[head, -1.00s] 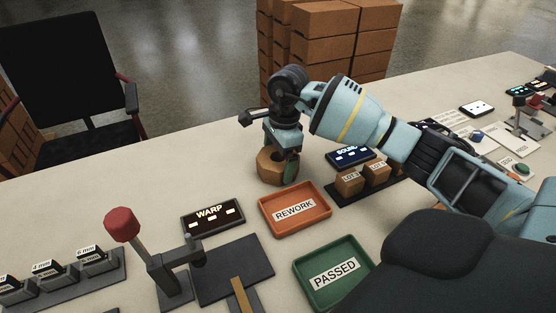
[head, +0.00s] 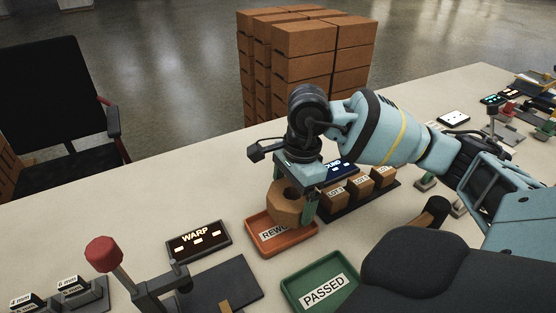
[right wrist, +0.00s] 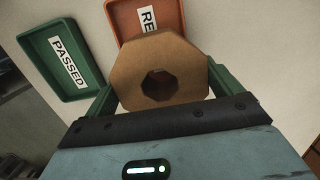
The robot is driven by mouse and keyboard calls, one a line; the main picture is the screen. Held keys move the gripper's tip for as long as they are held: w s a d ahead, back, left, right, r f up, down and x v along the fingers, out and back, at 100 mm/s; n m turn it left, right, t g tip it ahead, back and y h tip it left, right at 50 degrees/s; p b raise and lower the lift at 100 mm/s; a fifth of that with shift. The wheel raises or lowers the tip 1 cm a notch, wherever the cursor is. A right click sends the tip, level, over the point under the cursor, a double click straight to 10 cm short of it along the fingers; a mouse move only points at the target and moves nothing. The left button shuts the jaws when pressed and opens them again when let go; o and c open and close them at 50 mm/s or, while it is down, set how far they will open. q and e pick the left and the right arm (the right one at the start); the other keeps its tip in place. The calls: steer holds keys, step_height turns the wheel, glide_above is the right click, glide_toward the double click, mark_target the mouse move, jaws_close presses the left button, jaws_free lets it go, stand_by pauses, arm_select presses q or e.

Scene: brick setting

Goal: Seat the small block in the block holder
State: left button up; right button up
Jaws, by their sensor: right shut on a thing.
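My right gripper (head: 291,205) is shut on a brown octagonal block (head: 286,211) with a hole through its middle. In the head view it overlaps the far part of the orange REWORK tray (head: 284,251); its exact height is hard to tell. The right wrist view shows the block (right wrist: 155,62) between the green fingers of the gripper (right wrist: 162,88), with its holed face toward the camera. A dark holder (head: 350,212) carries several small LOT blocks (head: 358,189) just right of the gripper. My left gripper is out of view.
A green PASSED tray (head: 320,287) lies in front of the orange tray. A WARP sign (head: 199,241) and a red-knobbed lever (head: 103,253) stand to the left. A dark SOUND sign (head: 340,172), partly covered by my arm, stands behind the holder. Table behind WARP is clear.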

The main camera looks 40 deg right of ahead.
mark_target(299, 207)
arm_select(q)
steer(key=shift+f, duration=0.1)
arm_select(e)
steer(key=shift+s+a+r, duration=0.1)
steer(key=shift+s+a, duration=0.05)
steer(key=shift+s, duration=0.85)
steer(key=shift+s+a+r, duration=0.1)
steer(key=shift+s+a, duration=0.05)
steer(key=shift+s, duration=0.85)
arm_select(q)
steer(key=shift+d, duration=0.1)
